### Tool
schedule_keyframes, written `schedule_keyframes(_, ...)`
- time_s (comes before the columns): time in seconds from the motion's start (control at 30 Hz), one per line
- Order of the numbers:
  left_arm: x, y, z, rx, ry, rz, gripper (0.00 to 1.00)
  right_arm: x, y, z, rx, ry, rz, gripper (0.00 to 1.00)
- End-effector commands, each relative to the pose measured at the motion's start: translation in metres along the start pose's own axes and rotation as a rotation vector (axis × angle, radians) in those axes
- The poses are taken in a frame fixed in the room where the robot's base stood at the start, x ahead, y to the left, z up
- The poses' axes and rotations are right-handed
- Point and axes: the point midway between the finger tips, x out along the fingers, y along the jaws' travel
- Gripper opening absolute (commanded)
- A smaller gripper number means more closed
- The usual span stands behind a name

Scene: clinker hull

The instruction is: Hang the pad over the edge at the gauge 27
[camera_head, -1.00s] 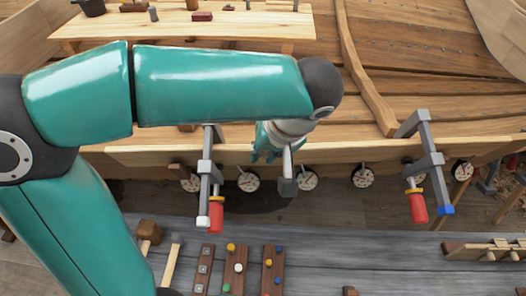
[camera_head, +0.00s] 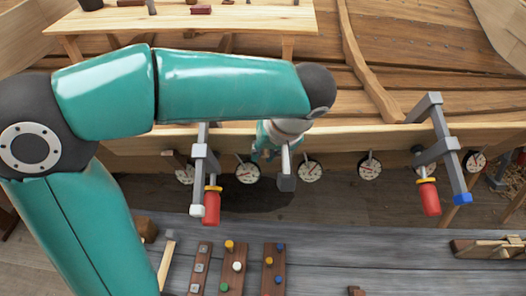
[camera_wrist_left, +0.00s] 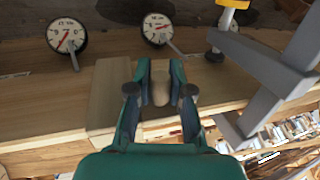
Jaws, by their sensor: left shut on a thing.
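My left gripper (camera_head: 264,153) is at the hull's upper edge (camera_head: 345,141), partly hidden behind my own wrist. In the left wrist view its fingers (camera_wrist_left: 160,78) are closed around a rounded wooden knob, with a pale wooden block, apparently the pad (camera_wrist_left: 108,92), beneath them. The pad lies across the plank edge in that view; whether it rests there or hangs just above, I cannot tell. Round white gauges line the hull side, with one (camera_head: 248,172) just below the gripper and another (camera_head: 309,170) to its right. Their numbers are too small to read surely. My right gripper is out of view.
A grey clamp with a red handle (camera_head: 211,207) grips the edge left of the gripper. A similar blue-tipped clamp (camera_head: 445,150) stands at the right. Peg boards (camera_head: 232,268) lie on the grey bench below. The edge between the gripper and right clamp looks clear.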

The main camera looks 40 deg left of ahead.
Motion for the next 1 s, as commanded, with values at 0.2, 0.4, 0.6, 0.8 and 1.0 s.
schedule_keyframes(0.2,0.0009,0.0001,-0.0004,-0.001,0.0,0.0,0.0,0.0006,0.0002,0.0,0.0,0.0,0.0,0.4)
schedule_keyframes(0.4,0.001,-0.0001,-0.0003,-0.001,0.0,0.0,0.0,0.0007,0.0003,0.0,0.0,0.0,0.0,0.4)
schedule_keyframes(0.6,0.0032,0.0003,-0.0001,-0.002,0.0,0.0,0.0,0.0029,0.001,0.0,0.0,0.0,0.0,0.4)
schedule_keyframes(0.8,0.0064,0.0009,0.0,-0.002,0.0,0.0,0.0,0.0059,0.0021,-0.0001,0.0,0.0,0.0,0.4)
schedule_keyframes(1.0,0.0057,0.0006,-0.0002,-0.002,0.0,-0.001,0.49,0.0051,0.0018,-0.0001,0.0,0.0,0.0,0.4)
